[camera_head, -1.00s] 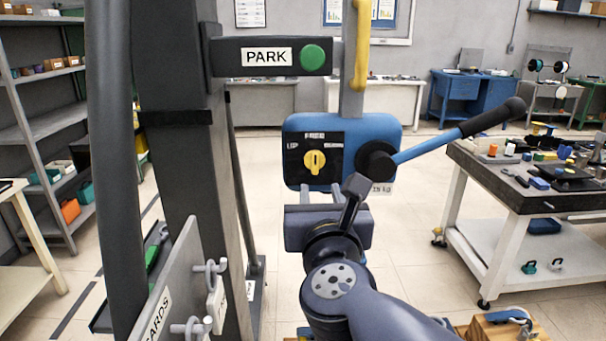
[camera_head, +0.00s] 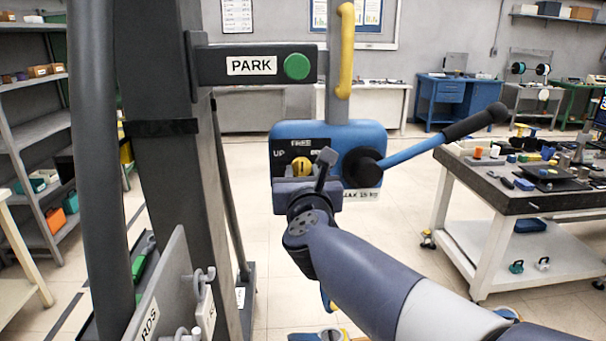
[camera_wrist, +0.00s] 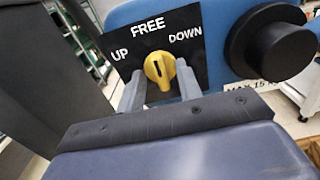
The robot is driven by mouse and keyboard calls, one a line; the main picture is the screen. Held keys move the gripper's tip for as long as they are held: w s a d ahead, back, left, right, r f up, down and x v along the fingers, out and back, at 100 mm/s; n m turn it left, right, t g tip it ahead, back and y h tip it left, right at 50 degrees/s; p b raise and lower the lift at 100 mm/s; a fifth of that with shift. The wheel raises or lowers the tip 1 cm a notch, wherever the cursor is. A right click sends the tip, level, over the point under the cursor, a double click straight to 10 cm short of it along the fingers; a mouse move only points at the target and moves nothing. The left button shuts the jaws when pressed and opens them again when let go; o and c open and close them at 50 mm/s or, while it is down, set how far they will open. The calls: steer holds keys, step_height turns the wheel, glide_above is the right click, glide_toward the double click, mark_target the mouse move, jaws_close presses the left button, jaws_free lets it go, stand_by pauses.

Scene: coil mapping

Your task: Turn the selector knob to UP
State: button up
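The yellow selector knob (camera_wrist: 158,66) sits on a black plate (camera_wrist: 190,55) marked UP, FREE and DOWN on a blue box (camera_head: 340,135). Its dark slot lines up roughly with FREE. In the head view the knob (camera_head: 300,166) shows just above my gripper (camera_head: 303,180). In the wrist view my gripper (camera_wrist: 160,76) is open, with one finger on each side of the knob's lower part. A gap shows at the left finger. The right finger looks very near the knob; I cannot tell if it touches.
A black hub (camera_head: 363,167) with a blue lever (camera_head: 410,151) juts from the box's right side. A PARK bar (camera_head: 215,64) with a green button (camera_head: 297,66) is above left. A dark post (camera_head: 165,200) stands left. A workbench (camera_head: 510,200) is at right.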

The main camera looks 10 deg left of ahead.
jaws_close()
stand_by(0.3)
steer(key=shift+n, duration=0.4)
steer(key=n, duration=0.3)
steer(key=shift+n, duration=0.3)
steer(key=shift+n+p, duration=0.3)
steer(key=shift+n, duration=1.6)
